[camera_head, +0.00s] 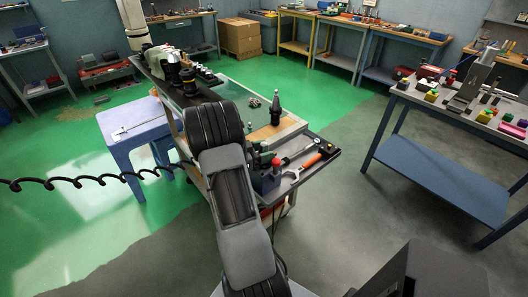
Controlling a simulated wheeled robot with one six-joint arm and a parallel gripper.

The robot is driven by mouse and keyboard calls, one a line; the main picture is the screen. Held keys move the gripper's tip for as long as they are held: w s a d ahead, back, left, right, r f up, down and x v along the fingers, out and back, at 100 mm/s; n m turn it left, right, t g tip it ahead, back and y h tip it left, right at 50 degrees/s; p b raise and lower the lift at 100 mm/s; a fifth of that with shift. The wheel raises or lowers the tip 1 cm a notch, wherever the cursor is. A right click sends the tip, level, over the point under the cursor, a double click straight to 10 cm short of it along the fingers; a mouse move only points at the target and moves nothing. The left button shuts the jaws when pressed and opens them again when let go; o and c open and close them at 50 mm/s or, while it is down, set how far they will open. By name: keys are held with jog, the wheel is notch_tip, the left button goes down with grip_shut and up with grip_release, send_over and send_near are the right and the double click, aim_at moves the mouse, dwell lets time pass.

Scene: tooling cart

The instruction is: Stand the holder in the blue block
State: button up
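A dark tapered holder (276,108) stands upright on the top of the tooling cart (235,97), right of my raised arm. A small dark bluish block (265,184) sits at the cart's near end, just right of my arm, with green and red pieces at its top. It is partly hidden, and I cannot tell its exact colour or its openings. More dark holders (188,84) stand in a row at the cart's far left end. My arm crosses the cart from the bottom of the picture and hides part of it. I cannot make out my gripper's fingers.
A wrench (297,174) and other hand tools lie on the cart's right-hand shelf. A blue stool (135,122) with a caliper on it stands left of the cart. A blue-shelved bench (435,170) with coloured blocks stands at the right. Open floor (350,215) lies between cart and bench.

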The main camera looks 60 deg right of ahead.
jog(key=o, duration=0.3)
jog(key=shift+w+a, duration=0.1)
jog(key=shift+a, duration=0.05)
jog(key=shift+f, duration=0.2)
jog(key=b+v, duration=0.2)
jog(key=v, duration=1.1)
jog(key=shift+w+a+b, duration=0.2)
jog(key=shift+a+b, duration=0.15)
jog(key=shift+r, duration=0.1)
